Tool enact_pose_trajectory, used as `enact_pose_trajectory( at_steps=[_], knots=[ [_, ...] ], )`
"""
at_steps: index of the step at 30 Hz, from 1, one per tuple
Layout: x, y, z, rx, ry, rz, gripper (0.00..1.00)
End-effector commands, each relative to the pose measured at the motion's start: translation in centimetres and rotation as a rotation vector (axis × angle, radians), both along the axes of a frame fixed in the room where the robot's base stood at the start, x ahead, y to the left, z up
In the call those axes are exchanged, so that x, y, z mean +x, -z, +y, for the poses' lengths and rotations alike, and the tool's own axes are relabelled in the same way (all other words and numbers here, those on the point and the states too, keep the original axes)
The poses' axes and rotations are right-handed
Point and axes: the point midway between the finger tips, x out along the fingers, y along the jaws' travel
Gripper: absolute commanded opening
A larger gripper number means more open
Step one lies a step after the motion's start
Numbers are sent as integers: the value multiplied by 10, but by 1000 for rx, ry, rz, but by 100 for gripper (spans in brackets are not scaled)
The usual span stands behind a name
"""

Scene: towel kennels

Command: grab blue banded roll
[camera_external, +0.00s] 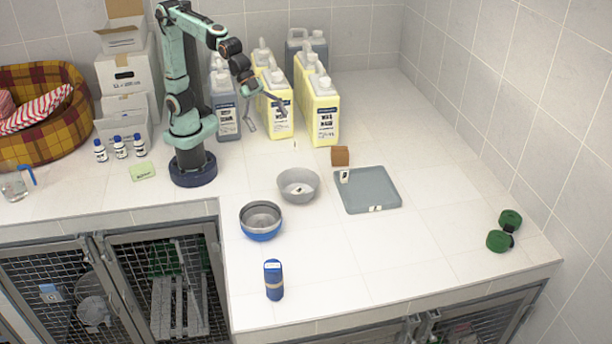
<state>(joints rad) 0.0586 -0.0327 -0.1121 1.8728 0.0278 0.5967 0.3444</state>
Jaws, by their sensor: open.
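A blue upright roll-like object (274,281) with a pale top and a lighter band stands near the front edge of the white counter, left of centre. It is the only blue thing here shaped like a roll; its fine detail is too small to tell. My gripper (264,117) is open and appears empty, raised at the back in front of the yellow jugs.
A blue bowl (261,236) and a grey bowl (298,200) stand between my arm and the roll. A grey tray (382,184) and brown block (340,155) lie right of them. Green rolls (498,241) sit far right. Yellow jugs (322,112) stand behind. The front middle is clear.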

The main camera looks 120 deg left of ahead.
Motion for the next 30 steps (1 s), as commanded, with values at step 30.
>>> enact_pose_trajectory(
  at_steps=[30],
  knots=[
    [128,268,-182,-116,310,213,82]
  ],
)
